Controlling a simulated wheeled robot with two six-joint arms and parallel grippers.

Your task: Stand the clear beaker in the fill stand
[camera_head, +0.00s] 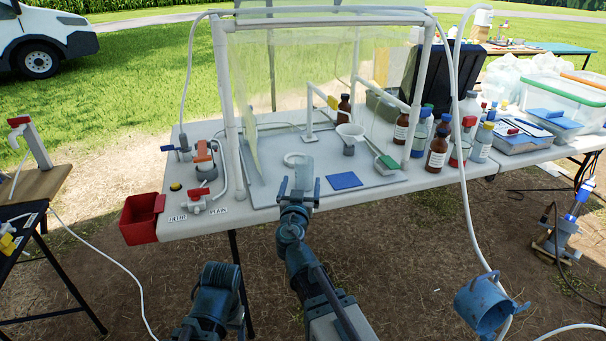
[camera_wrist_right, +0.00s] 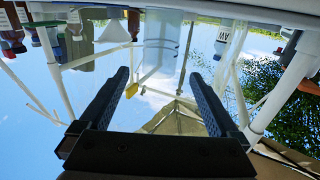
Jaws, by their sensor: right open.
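The clear beaker (camera_head: 304,171) stands near the front edge of the white table. My right gripper (camera_head: 300,187) is open in front of it, one finger towards each side. In the right wrist view the beaker (camera_wrist_right: 162,42) appears upside down, just beyond and between the tips of the open gripper (camera_wrist_right: 158,75). I cannot tell whether the fingers touch it. A white ring (camera_head: 293,159) lies behind the beaker; I cannot tell whether it belongs to the fill stand. My left gripper (camera_head: 215,290) is low at the bottom left, its fingers not clear.
A blue pad (camera_head: 344,181) lies right of the beaker. A white funnel (camera_head: 350,131) and several brown bottles (camera_head: 437,153) stand farther right. Valves (camera_head: 203,198) and a red bin (camera_head: 141,218) are at the left. A white pipe frame (camera_head: 230,110) rises over the table.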

